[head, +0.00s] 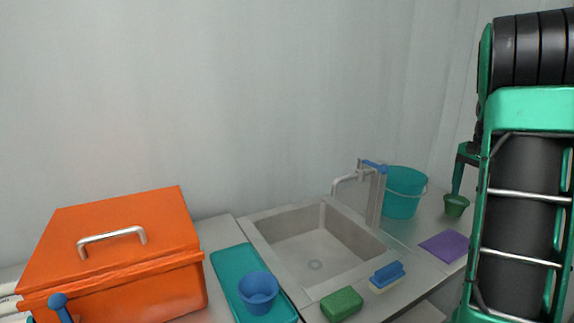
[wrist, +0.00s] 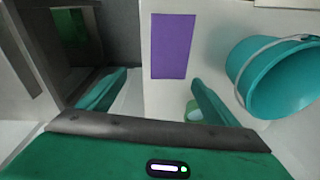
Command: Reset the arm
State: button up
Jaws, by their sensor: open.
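My arm (head: 525,180), green and black, fills the right side of the head view. My gripper (wrist: 156,85) shows in the wrist view with its two teal fingers spread wide. Nothing is held between them. In the head view a teal part of my gripper (head: 459,172) hangs near a small green cup (head: 456,205) at the counter's right end. The green cup also shows in the wrist view (wrist: 191,108), partly hidden by the right finger. I cannot tell whether they touch.
A teal bucket (head: 403,193) and a purple cloth (head: 445,246) lie near my gripper. A sink (head: 290,273) with a tap (head: 345,184) is mid-counter.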

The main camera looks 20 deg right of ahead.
jog(key=s+a+f+n+y, duration=0.1)
jog(key=s+a+n, duration=0.25)
jog(key=a, duration=0.65)
jog(key=s+a+f+n+y, duration=0.1)
jog(key=s+a+n, duration=0.1)
jog(key=s+a, duration=0.5)
jog(key=s+a+f+n, duration=0.2)
jog(key=s+a, duration=0.3)
jog(key=a, duration=0.2)
jog(key=s+a+f+n, duration=0.3)
jog(key=s+a, duration=0.2)
jog(key=a, duration=0.2)
jog(key=shift+s+a+f, duration=0.25)
jog(key=shift+s+f, duration=0.05)
jog(key=shift+f, duration=0.05)
